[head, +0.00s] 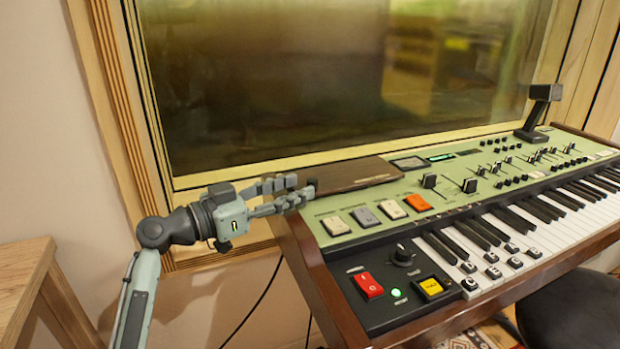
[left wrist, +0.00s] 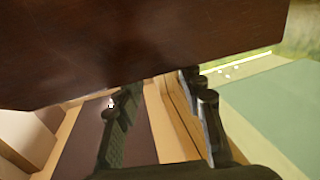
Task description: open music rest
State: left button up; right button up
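The music rest appears to be the flat dark brown panel (head: 345,174) lying low at the back left of the green organ top. It also fills the upper part of the left wrist view (left wrist: 140,40). My left gripper (head: 299,190) is at the panel's left end, with its fingers pointing right. In the left wrist view its two fingers (left wrist: 163,88) are spread, with an empty gap between them, and the tips are close to the panel's lower edge. I cannot tell whether they touch it. My right gripper is not in view.
The organ's keyboard (head: 545,222) and switches spread to the right and front of the panel. A framed window (head: 330,80) rises just behind. A black stand-like device (head: 535,115) stands at the back right. A wooden table (head: 25,285) is at the lower left.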

aim_at(311, 180)
pick_arm(q)
jog(key=x, duration=0.5)
jog(key=shift+a, duration=0.1)
jog(key=shift+c, duration=0.3)
grip_shut()
